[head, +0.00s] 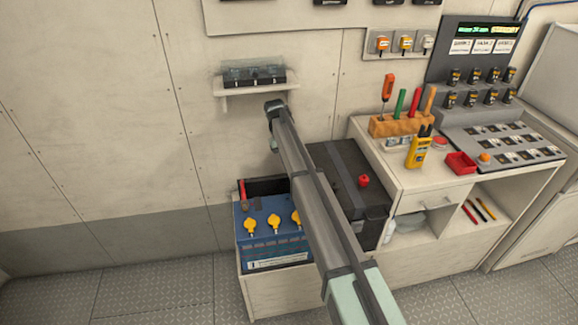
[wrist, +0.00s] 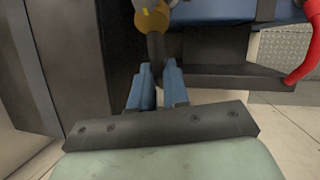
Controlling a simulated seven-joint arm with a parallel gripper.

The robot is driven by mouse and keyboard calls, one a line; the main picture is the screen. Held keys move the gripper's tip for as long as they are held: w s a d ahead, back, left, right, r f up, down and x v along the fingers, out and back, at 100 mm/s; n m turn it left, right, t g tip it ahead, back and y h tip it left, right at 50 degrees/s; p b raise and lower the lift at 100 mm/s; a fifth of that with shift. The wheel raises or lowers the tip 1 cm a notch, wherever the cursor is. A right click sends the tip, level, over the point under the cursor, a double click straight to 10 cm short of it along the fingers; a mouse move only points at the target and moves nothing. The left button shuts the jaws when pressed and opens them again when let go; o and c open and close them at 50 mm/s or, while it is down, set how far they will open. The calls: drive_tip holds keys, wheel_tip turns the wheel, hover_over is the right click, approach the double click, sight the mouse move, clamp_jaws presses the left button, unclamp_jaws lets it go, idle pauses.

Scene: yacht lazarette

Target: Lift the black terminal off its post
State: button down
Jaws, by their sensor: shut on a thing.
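In the wrist view, my gripper (wrist: 157,82) has its two blue fingers closed on a dark upright piece, the black terminal (wrist: 156,48). A brass-yellow rounded part (wrist: 150,20) shows just beyond it at the top edge. Whether the terminal still sits on its post cannot be told, as the post is not clearly visible. In the head view, my arm crosses the middle and hides the gripper and the terminal.
A blue unit (head: 262,226) with yellow knobs stands left of the battery box; a red cable (head: 243,195) rises behind it and shows at the right in the wrist view (wrist: 305,62). A bench (head: 365,150) with tools stands right. A wall shelf (head: 254,90) is above. The left floor is clear.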

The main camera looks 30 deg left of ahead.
drive_tip(key=shift+w+a, duration=0.1)
drive_tip(key=shift+w, duration=0.05)
drive_tip(key=c, duration=1.1)
unclamp_jaws()
